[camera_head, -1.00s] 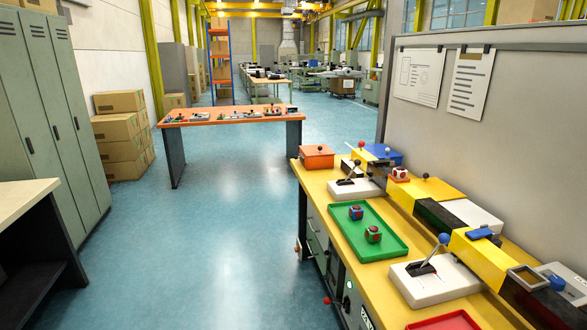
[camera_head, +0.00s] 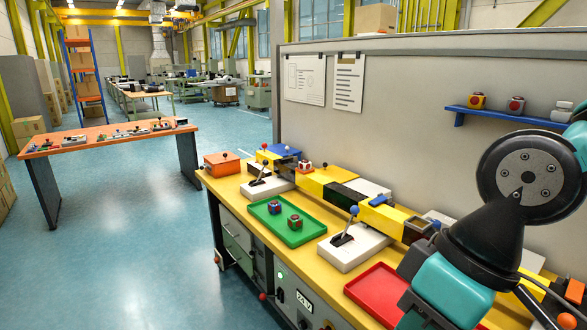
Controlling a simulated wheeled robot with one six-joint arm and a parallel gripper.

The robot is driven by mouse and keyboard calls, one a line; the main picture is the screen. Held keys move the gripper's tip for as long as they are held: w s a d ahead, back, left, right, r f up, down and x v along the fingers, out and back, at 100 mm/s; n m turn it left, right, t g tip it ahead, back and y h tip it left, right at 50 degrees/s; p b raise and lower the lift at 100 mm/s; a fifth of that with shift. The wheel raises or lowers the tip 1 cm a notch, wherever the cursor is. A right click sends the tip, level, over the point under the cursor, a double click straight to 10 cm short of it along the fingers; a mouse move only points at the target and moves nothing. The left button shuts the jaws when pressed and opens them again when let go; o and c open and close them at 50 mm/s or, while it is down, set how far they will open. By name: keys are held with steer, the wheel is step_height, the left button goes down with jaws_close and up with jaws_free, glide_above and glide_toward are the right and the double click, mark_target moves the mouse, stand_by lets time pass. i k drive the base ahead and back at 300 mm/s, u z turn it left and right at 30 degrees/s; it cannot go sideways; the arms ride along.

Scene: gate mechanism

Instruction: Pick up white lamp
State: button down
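I cannot make out a white lamp for certain. A small whitish object (camera_head: 562,112) stands at the right end of the blue wall shelf (camera_head: 497,120), partly beside my arm. I cannot tell whether it is a lamp. My teal and black arm fills the right side of the view, in front of the workbench. Its fingers do not show, so my gripper is not in view.
The yellow workbench (camera_head: 232,190) holds a green tray (camera_head: 271,233) with two small cubes, lever boxes, a yellow gate mechanism and a red tray (camera_head: 374,290). A grey panel stands behind it. An orange table (camera_head: 105,135) is at left. Blue floor between is clear.

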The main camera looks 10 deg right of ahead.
mark_target(303, 167)
steer(key=u, duration=0.4)
steer(key=k, duration=0.5)
steer(key=u, duration=1)
steer(key=i, duration=2.65)
steer(key=z, duration=0.25)
steer(key=i, duration=1.6)
steer(key=z, duration=1.1)
steer(key=i, duration=0.85)
steer(key=z, duration=1.6)
steer(key=i, duration=0.65)
steer(key=z, duration=0.4)
